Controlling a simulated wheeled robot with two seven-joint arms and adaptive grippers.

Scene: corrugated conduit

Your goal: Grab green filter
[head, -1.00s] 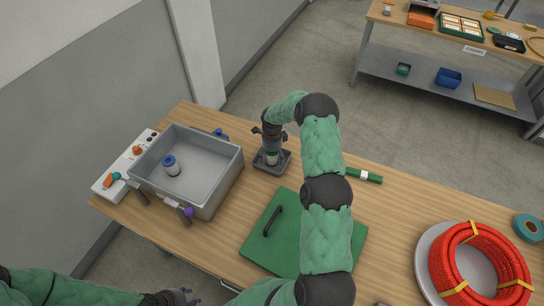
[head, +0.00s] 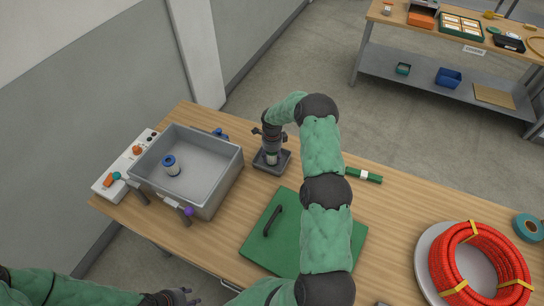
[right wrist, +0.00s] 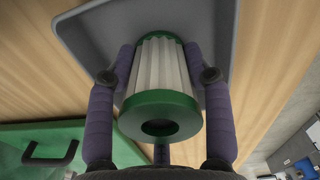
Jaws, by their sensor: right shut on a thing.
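The green filter (right wrist: 160,88) has white pleats and green end caps, the near one with a dark hole. It stands on a small dark grey tray (right wrist: 78,32). My right gripper (right wrist: 160,68) is shut on it, one finger along each side, in the right wrist view. In the head view my right gripper (head: 271,152) points down over the tray (head: 272,165), and only a small pale part of the filter shows below it. My left gripper (head: 180,298) is at the bottom edge, apart from everything; its fingers are too small to judge.
A grey bin (head: 205,190) at left holds a blue-capped white filter (head: 171,165). A green lid (head: 262,245) with a black handle lies in front of the tray. A green bar (head: 364,174) lies to the right. A red conduit coil (head: 480,262) sits far right.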

